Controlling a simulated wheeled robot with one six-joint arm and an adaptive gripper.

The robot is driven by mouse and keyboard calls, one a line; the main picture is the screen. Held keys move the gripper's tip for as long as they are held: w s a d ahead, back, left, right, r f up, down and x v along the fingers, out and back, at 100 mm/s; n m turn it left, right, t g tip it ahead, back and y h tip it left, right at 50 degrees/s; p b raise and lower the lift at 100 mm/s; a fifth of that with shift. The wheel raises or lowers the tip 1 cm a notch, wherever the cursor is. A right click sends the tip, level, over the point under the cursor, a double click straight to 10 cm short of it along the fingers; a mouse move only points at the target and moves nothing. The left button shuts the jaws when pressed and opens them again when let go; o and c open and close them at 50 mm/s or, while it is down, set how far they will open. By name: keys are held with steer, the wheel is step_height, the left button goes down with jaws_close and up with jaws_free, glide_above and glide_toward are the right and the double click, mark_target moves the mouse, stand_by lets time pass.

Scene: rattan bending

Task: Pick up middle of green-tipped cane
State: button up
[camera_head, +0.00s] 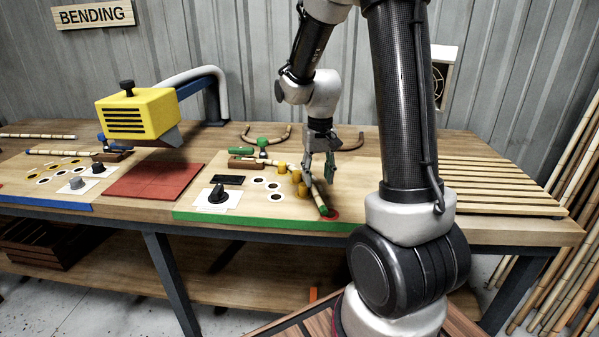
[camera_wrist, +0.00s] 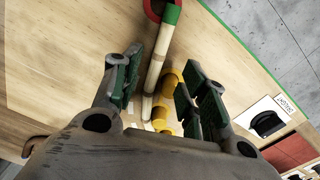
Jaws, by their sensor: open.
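The green-tipped cane (camera_head: 318,200) lies on the board with its green end at a red ring (camera_head: 334,215) near the front edge. In the wrist view the cane (camera_wrist: 156,70) runs from the green tip at the top down between my fingers, its lower end hidden. My gripper (camera_head: 321,172) points down over the cane. In the wrist view my gripper (camera_wrist: 157,80) is open, one finger on each side of the cane. I cannot tell the exact height gap.
Yellow pegs (camera_head: 281,168) stand close left of the cane; they also show near the right finger in the wrist view (camera_wrist: 171,82). A black knob on a white card (camera_head: 218,196), a red mat (camera_head: 157,181) and a yellow heater (camera_head: 138,114) lie further left. A slatted rack (camera_head: 490,185) is right.

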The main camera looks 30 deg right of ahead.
mark_target(318, 196)
steer(key=f, duration=0.6)
steer(key=shift+s+f, duration=0.25)
jaws_close()
